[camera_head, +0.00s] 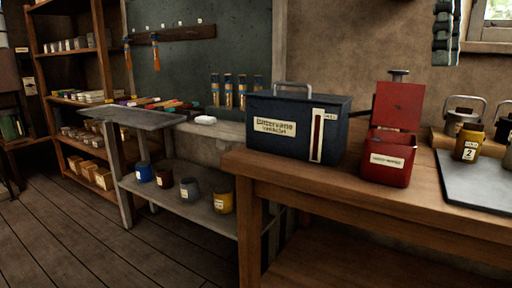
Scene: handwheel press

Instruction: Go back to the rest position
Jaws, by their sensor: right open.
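I make out neither of my grippers in the head view, and no part of my arms shows clearly. On the wooden workbench (300,186) at the right stands a dark blue metal box (285,142) with a grey carrying handle and a paper label. To its right is a red box (388,170) with its red lid raised and a grey knob above it. A yellow-brown can (467,143) marked with a number stands near a dark slab (470,180) at the right edge.
A grey table (140,118) with coloured items on top and several pots on its lower shelf stands left of the workbench. A wooden shelf unit (106,60) is behind it. The plank floor (60,235) at the lower left is clear.

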